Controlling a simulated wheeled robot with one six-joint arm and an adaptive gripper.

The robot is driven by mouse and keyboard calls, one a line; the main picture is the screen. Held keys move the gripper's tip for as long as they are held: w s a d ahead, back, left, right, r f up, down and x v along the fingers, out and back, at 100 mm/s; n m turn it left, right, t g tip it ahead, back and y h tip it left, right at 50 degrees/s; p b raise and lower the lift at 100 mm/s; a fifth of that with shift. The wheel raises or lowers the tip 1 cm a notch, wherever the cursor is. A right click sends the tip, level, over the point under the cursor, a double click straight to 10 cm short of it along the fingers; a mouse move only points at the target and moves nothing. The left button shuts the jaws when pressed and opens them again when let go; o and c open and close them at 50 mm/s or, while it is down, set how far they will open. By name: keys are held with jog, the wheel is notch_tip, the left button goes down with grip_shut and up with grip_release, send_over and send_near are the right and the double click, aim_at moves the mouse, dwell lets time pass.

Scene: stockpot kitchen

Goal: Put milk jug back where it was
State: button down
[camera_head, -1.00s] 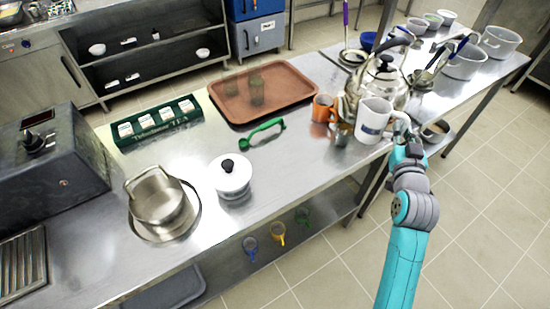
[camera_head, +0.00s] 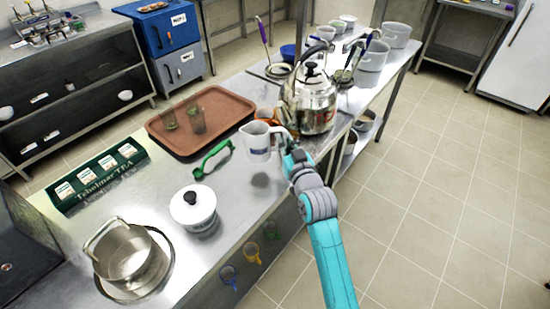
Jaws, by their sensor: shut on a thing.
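A steel kettle (camera_head: 311,105) stands just right of and behind the jug. A brown tray (camera_head: 226,107) with glasses lies at the back left. A green-handled item (camera_head: 213,158) and a white lidded pot (camera_head: 194,209) lie to the left. Counter in front of the jug is clear.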

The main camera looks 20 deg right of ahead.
jog(key=shift+f, duration=2.75)
jog(key=shift+f, duration=0.1)
jog(key=c, duration=1.2)
grip_release()
jog(key=shift+f, duration=0.1)
jog(key=shift+r, duration=0.2)
jog(key=s, duration=1.2)
jog(key=shift+d, duration=0.35)
jog(key=shift+f, duration=0.1)
